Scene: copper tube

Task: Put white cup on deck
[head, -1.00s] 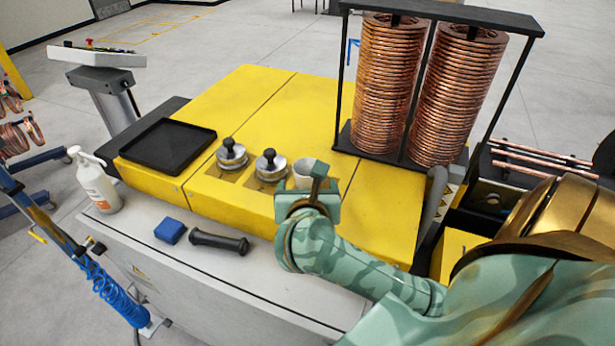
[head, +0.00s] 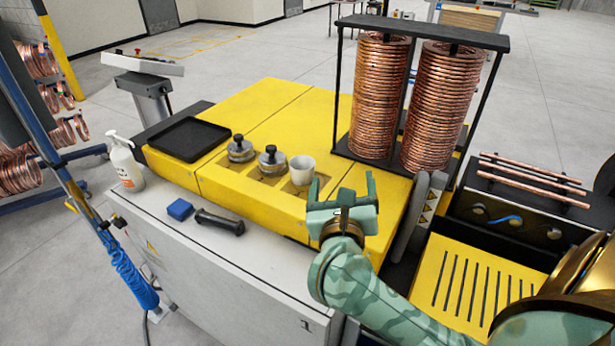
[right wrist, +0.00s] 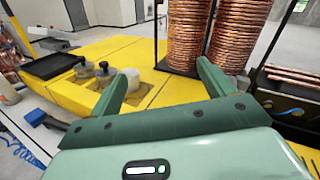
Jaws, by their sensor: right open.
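The white cup (head: 302,170) stands upright on the yellow deck (head: 285,120), in a row with two metal knobbed pieces to its left. It also shows in the right wrist view (right wrist: 131,78), beyond the left finger and partly beside it. My right gripper (head: 342,186) is open and empty, to the right of the cup and nearer to me, apart from it. In the right wrist view its two fingers (right wrist: 163,82) are spread wide with nothing between them. My left gripper is not in view.
Metal knobbed pieces (head: 271,160) stand left of the cup. A black tray (head: 188,138) lies at the deck's left end. A rack of copper coils (head: 378,100) rises behind. A blue block (head: 180,209), a dark handle (head: 219,222) and a spray bottle (head: 126,163) are on the grey ledge.

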